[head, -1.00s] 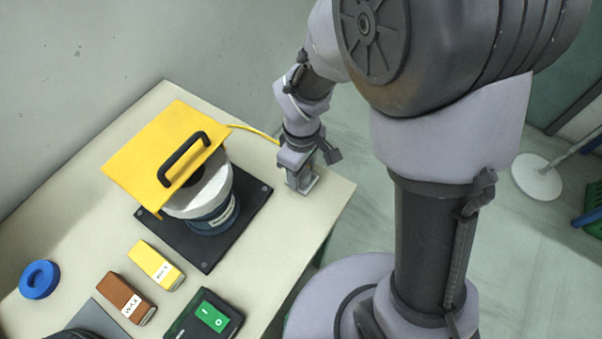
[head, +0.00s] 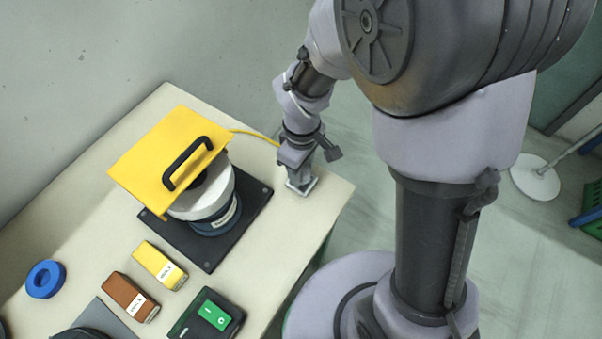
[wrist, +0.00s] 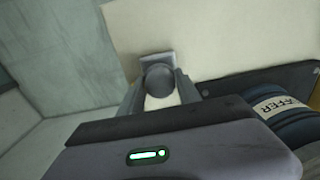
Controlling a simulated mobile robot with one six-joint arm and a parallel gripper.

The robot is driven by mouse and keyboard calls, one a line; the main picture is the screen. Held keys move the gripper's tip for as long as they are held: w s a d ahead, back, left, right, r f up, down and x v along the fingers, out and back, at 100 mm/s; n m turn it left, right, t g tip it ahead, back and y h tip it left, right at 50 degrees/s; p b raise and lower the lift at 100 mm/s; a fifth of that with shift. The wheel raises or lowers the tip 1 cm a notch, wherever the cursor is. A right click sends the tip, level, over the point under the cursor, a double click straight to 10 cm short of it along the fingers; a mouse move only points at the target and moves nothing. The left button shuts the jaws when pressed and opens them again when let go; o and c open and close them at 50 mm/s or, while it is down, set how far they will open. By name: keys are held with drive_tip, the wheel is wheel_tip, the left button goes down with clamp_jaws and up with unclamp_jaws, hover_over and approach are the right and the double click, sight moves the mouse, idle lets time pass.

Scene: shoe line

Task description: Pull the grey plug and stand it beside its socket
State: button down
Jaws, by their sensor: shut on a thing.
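The grey plug (wrist: 160,79) shows as a dark grey round body between the two fingers in the wrist view. My gripper (wrist: 160,92) is shut on it. A small grey square block, which looks like the socket (wrist: 157,58), shows just beyond the plug on the pale table. In the head view my gripper (head: 300,182) is low over the table's right corner, and the plug is hidden by it. A light grey square edge, likely the socket (head: 304,190), shows beneath the fingers. I cannot tell whether the plug is still seated.
A yellow cable (head: 252,132) runs from behind the yellow-topped machine (head: 168,150) towards my gripper. The machine stands on a black plate (head: 208,258) left of my gripper. The table edge is close.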

drive_tip(key=shift+r+p, duration=1.65)
drive_tip(key=shift+r, duration=0.4)
